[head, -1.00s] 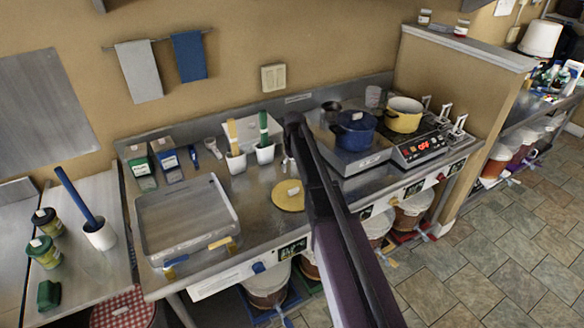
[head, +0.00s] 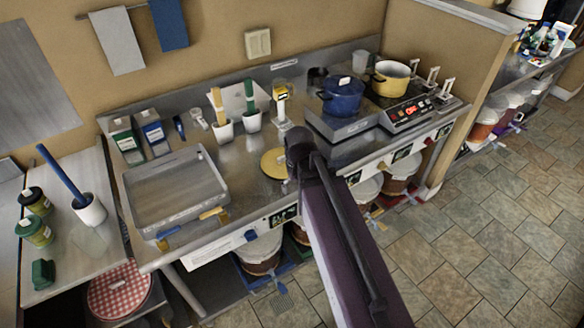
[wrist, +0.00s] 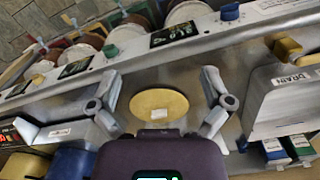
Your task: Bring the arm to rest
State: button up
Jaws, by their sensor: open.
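My arm (head: 340,240) reaches over the front edge of the steel counter (head: 235,180) in the head view. Its end is beside a yellow round lid (head: 274,161), and the fingers cannot be made out there. In the wrist view my gripper (wrist: 160,78) is open, with its two fingers spread wide and nothing held between them. The yellow lid (wrist: 150,106), with a small white tag, lies on the counter and shows between the fingers. I cannot tell the gap between the fingers and the counter.
A blue pot (head: 342,97) and a yellow pot (head: 391,78) stand to the right. A yellow-topped stand (head: 282,110) is behind the arm's end. Buckets (head: 262,248) sit beneath. Tiled floor on the right is open.

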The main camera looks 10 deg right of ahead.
jog(key=s, duration=0.3)
jog(key=shift+w+f, duration=0.1)
jog(key=shift+f, duration=0.05)
dwell(0.4)
dwell(1.1)
